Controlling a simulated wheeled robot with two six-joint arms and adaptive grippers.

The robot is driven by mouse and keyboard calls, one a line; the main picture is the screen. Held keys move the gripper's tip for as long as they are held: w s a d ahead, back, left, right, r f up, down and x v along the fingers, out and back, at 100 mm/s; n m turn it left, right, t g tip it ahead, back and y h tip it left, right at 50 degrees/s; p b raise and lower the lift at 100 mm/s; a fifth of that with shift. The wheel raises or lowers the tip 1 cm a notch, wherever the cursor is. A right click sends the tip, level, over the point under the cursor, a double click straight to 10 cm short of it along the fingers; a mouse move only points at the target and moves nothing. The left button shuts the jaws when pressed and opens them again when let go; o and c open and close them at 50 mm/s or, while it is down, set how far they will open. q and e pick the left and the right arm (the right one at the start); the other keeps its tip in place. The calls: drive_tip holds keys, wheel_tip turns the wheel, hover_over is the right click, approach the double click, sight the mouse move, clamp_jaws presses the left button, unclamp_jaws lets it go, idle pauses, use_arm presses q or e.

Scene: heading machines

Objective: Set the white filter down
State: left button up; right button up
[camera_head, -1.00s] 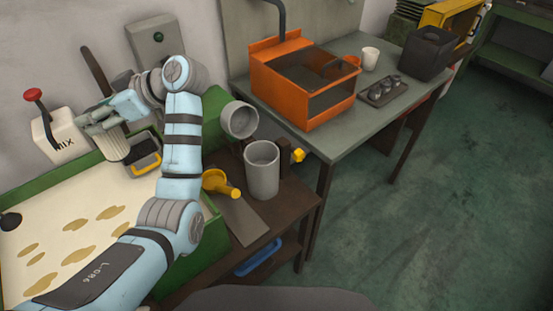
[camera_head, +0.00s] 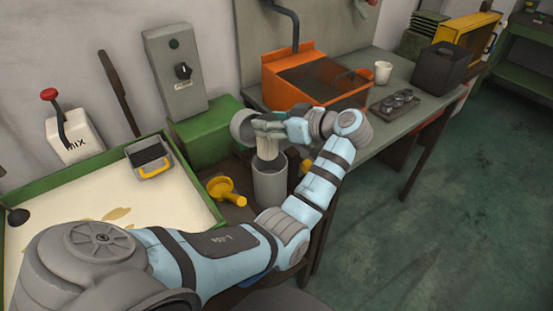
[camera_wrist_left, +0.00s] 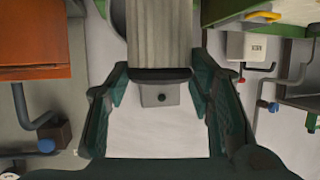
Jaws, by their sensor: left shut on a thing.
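The white filter (camera_head: 267,148) is a pale ribbed cylinder, held upright under my left gripper (camera_head: 262,128). My left gripper is shut on it. In the head view the filter is in line with the mouth of a grey open cylinder (camera_head: 270,183); I cannot tell whether its lower end is inside or just above. In the left wrist view the ribbed filter (camera_wrist_left: 162,35) stands between the dark fingers of my left gripper (camera_wrist_left: 162,74). My right gripper is not in view.
A grey round opening (camera_head: 243,126) is just behind the filter. A yellow funnel-like part (camera_head: 226,190) lies left of the grey cylinder. The green-rimmed basin (camera_head: 75,170) is at left. An orange machine (camera_head: 290,65) and a white cup (camera_head: 383,72) stand on the back table.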

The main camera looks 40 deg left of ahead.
sight(276, 153)
use_arm(q)
wheel_tip(276, 153, down, 11)
drive_tip(key=shift+d+r+b, duration=0.1)
drive_tip(key=shift+r+b, duration=0.1)
drive_tip(key=shift+b, duration=0.95)
drive_tip(key=shift+w, duration=0.1)
drive_tip(key=o, duration=1.6)
drive_tip(key=shift+f, duration=0.1)
drive_tip(key=shift+d+r, duration=0.25)
drive_tip(key=p+v, duration=0.1)
drive_tip(key=v, duration=0.6)
